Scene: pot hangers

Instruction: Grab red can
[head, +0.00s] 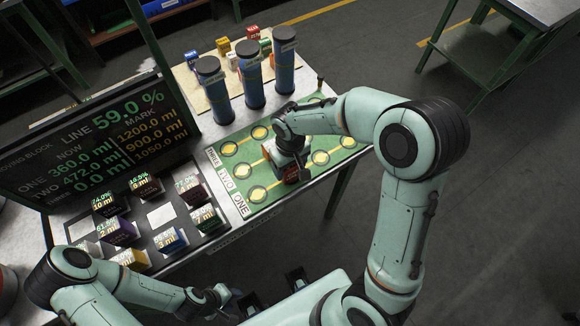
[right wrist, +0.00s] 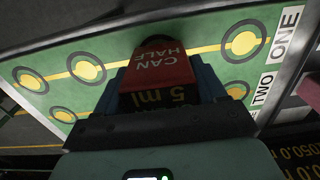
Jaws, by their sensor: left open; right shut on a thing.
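The red can, a block-shaped piece marked "CAN HALF" and "5 ml" (right wrist: 160,68), sits between the blue fingers of my right gripper (right wrist: 162,85) in the right wrist view. The right gripper (head: 290,165) is shut on it over the green board (head: 262,211) in the head view, where the can is mostly hidden by the gripper. I cannot tell whether the can touches the board. My left gripper (head: 224,297) is open and empty at the bottom of the head view, in front of the dark tray.
A dark tray (head: 189,222) of labelled blocks lies left of the board, with a display panel (head: 95,140) behind it. Three tall blue cylinders (head: 253,75) stand behind the board. Several small coloured blocks (head: 224,46) lie further back.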

